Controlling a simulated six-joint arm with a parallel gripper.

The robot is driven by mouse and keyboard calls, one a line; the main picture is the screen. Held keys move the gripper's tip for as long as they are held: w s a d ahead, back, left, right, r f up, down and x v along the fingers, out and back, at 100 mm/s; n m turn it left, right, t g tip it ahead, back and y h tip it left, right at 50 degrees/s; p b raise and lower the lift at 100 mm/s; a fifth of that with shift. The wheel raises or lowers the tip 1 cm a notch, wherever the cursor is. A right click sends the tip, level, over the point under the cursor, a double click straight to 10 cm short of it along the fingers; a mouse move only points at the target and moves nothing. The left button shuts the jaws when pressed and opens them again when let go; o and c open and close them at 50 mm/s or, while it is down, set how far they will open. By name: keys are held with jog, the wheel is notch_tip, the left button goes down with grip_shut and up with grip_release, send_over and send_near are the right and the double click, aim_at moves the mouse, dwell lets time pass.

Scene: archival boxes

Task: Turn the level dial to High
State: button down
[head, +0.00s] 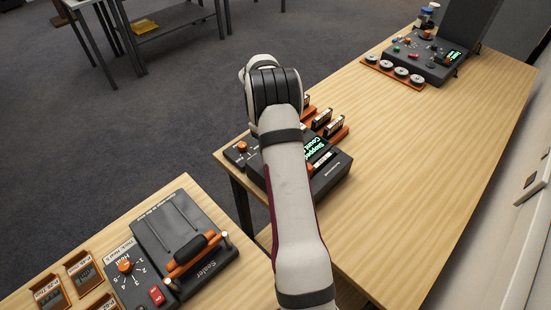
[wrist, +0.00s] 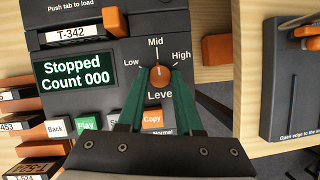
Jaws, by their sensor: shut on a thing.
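The level dial (wrist: 160,76) is a round orange knob on a dark grey machine (wrist: 88,32), with Low, Mid and High printed around it. Its white pointer mark points up at Mid. High is at the upper right of the dial. My gripper (wrist: 160,84) has its two green fingers closed on either side of the knob, holding it. The lower part of the word Level shows between the fingers. In the head view, my arm covers part of the machine (head: 328,172) and hides my gripper and the held dial.
The lit screen (wrist: 74,71) reads Stopped, Count 000. Orange-trimmed cartridges (head: 334,124) stand beside the machine. A sealer (head: 185,245) is on the near-left table. The right table is mostly bare.

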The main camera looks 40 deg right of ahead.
jog(key=m+y, duration=0.1)
jog(key=m, duration=0.2)
jog(key=m+t+y, duration=0.1)
jog(key=m, duration=0.2)
jog(key=shift+s+d, duration=0.1)
jog(key=shift+d, duration=0.1)
jog(key=m+t, duration=0.1)
jog(key=m, duration=0.2)
jog(key=m+t+y, duration=0.1)
jog(key=m, duration=0.2)
jog(key=shift+s+d, duration=0.1)
jog(key=shift+s, duration=0.05)
jog(key=shift+m, duration=0.4)
jog(key=c, duration=0.6)
grip_release()
jog(key=shift+y, duration=0.3)
jog(key=v, duration=1.5)
jog(key=shift+s+d+r, duration=0.1)
jog(key=shift+s+r, duration=0.15)
jog(key=shift+r, duration=0.15)
